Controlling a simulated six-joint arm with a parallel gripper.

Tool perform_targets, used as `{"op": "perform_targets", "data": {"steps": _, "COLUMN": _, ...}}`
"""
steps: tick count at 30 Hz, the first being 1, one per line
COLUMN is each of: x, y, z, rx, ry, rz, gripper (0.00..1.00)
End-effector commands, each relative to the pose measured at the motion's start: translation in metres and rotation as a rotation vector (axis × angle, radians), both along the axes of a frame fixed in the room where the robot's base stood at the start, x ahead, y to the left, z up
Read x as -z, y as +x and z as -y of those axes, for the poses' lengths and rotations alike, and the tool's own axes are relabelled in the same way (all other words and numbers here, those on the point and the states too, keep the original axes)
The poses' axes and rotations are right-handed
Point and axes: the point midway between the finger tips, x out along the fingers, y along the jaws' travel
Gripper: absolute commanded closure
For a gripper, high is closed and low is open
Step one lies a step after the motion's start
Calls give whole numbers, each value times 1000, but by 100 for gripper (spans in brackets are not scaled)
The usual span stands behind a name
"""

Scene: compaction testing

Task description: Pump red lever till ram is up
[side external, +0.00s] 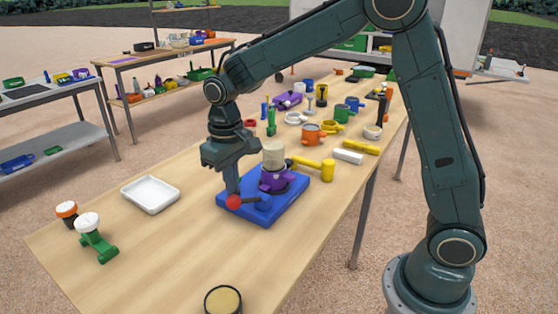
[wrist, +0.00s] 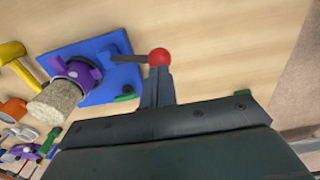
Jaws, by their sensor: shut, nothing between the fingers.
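The red ball (side external: 233,202) of the lever sits at the front left of a blue base (side external: 264,219), at the end of a short dark rod. The red ball (wrist: 159,57) and rod (wrist: 130,59) also show in the wrist view. A purple collar (side external: 276,180) on the base holds a pale, rough cylinder (side external: 273,156), seen again in the wrist view (wrist: 54,101). My gripper (side external: 232,188) points down with its fingers shut and empty, the tips right at the ball. I cannot tell whether they touch it.
A yellow mallet (side external: 318,167) lies just right of the base. A white tray (side external: 150,194) is to the left, with a green white-topped tool (side external: 94,238) nearer the front. Several tools and cups crowd the table behind.

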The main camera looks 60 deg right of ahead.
Motion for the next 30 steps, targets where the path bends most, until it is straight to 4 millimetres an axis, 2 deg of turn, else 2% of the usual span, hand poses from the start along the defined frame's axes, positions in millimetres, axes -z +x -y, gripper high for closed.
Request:
{"op": "perform_targets", "data": {"steps": 14, "x": 1, "y": 0, "z": 0, "rx": 0, "ry": 0, "rz": -1, "gripper": 100}}
{"op": "perform_targets", "data": {"steps": 30, "x": 40, "y": 0, "z": -4, "rx": 0, "ry": -1, "rz": -3, "gripper": 100}}
